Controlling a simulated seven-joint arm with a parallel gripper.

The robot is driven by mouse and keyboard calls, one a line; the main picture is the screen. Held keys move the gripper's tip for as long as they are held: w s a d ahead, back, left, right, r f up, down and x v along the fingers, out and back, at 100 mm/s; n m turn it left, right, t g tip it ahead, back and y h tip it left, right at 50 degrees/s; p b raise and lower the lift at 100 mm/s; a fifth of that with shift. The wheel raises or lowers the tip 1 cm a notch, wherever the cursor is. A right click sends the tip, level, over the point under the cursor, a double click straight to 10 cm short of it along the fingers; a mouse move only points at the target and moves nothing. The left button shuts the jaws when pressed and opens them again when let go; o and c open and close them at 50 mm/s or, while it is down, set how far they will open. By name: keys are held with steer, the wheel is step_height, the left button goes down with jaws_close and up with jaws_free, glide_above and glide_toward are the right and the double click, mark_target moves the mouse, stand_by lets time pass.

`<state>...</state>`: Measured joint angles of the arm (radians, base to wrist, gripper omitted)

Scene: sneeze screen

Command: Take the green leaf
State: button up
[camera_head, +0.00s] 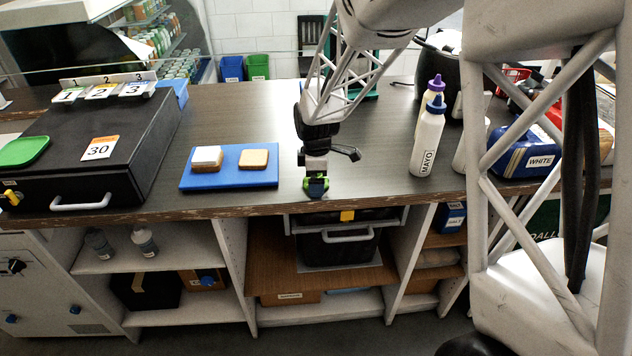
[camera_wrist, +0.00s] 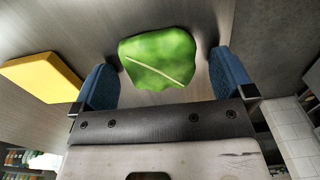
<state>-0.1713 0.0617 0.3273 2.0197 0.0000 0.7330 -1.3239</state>
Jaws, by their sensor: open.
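The green leaf (camera_wrist: 158,58), with a pale midrib, lies on a grey surface in the wrist view. It shows in the gap between the two blue fingertips of my gripper (camera_wrist: 163,75). The fingers are apart, one on each side of the leaf; I cannot tell whether either touches it. In the head view my gripper (camera_head: 316,187) points down near the counter's front edge, right of the blue board. A little green shows at its tip there, but too small to tell whether it is the leaf.
A yellow slab (camera_wrist: 42,77) lies left of the fingers. The blue board (camera_head: 228,181) with two bread slices is to the left on the counter (camera_head: 365,158). The MAYO bottle (camera_head: 428,140) stands to the right. A black box (camera_head: 97,140) is at far left.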

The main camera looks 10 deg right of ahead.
steer(key=c, duration=0.9)
steer(key=shift+r, duration=0.1)
steer(key=shift+r, duration=0.45)
step_height(320, 180, up, 3)
steer(key=shift+s+f, duration=0.15)
steer(key=shift+f, duration=0.05)
steer(key=s+d, duration=0.1)
steer(key=s, duration=0.4)
steer(key=s+r, duration=0.1)
steer(key=s, duration=0.4)
steer(key=s+d, duration=0.1)
steer(key=s, duration=0.4)
steer(key=shift+s+d+r, duration=0.15)
steer(key=shift+s+d, duration=0.1)
steer(key=shift+d, duration=0.05)
